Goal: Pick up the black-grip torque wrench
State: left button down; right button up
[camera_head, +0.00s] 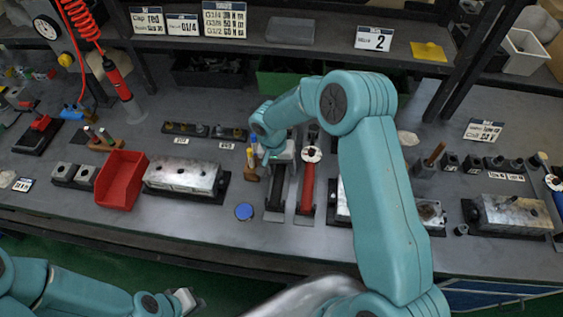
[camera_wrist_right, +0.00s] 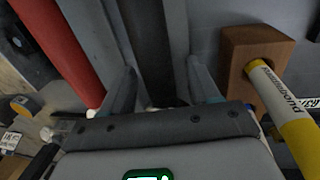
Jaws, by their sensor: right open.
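The black-grip torque wrench (camera_head: 276,190) lies on the bench, its grip toward the front edge; my right arm hides part of its far end. In the right wrist view its dark shaft (camera_wrist_right: 148,40) runs between my fingers. My right gripper (camera_head: 270,156) is over it; in the wrist view the gripper (camera_wrist_right: 162,75) is open, a finger on each side, with no visible grip on it. Whether the fingers touch it I cannot tell. My left gripper (camera_head: 187,300) is low at the front left, away from the bench; its jaws are unclear.
A red-grip wrench (camera_head: 306,190) lies close on the right, also in the wrist view (camera_wrist_right: 62,45). A yellow-handled tool (camera_wrist_right: 285,110) in a brown block (camera_wrist_right: 245,45) stands close on the other side. A metal valve block (camera_head: 182,176) and red bin (camera_head: 122,180) are left.

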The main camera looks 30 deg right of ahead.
jog(key=shift+s+r, duration=0.1)
jog(key=c, duration=0.3)
grip_shut()
